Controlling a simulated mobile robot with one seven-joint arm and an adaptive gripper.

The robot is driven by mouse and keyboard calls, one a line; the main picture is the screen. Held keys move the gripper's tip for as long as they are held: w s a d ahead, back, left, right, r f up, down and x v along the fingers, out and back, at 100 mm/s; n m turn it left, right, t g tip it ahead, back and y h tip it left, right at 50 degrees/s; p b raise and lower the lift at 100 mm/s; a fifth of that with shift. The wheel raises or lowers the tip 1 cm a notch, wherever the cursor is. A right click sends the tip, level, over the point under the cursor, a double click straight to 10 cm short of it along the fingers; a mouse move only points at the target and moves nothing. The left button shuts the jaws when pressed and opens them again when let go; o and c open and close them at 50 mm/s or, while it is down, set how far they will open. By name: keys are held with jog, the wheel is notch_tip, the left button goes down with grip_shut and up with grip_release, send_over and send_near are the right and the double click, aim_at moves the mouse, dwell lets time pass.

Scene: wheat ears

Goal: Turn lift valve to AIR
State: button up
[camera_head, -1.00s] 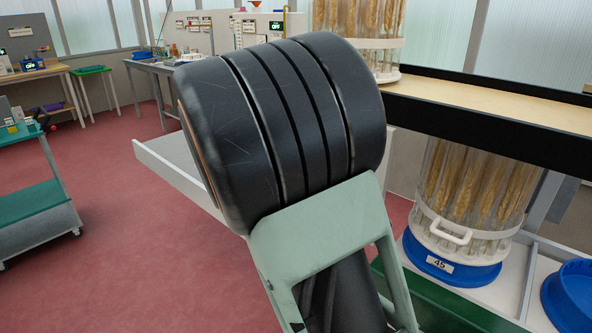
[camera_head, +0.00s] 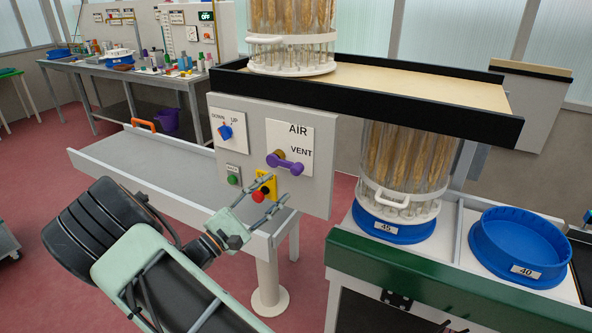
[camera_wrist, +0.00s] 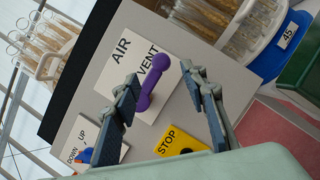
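The lift valve has a purple handle (camera_head: 286,164) on a white plate (camera_head: 303,136) marked AIR above and VENT at right. The handle lies nearly level, sloping slightly down to the right, just below the word VENT. My gripper (camera_head: 279,189) is in front of the panel, a little below the handle, with its fingers spread. In the wrist view the handle (camera_wrist: 153,80) shows between the two open fingers, which appear clear of it. I cannot tell the remaining depth to the handle.
A yellow stop plate with a red button (camera_head: 261,192) is right by the fingers. A blue DOWN/UP knob (camera_head: 225,132) and green button (camera_head: 233,180) are at left. A shelf with a black edge (camera_head: 380,108) overhangs the panel. A wheat carousel (camera_head: 409,197) stands at right.

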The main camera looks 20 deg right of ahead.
aim_at(294, 172)
jog(key=p+x, duration=0.1)
jog(key=x, duration=0.8)
jog(key=shift+s, duration=0.1)
jog(key=shift+c, duration=0.7)
jog(key=shift+f, duration=0.1)
grip_shut()
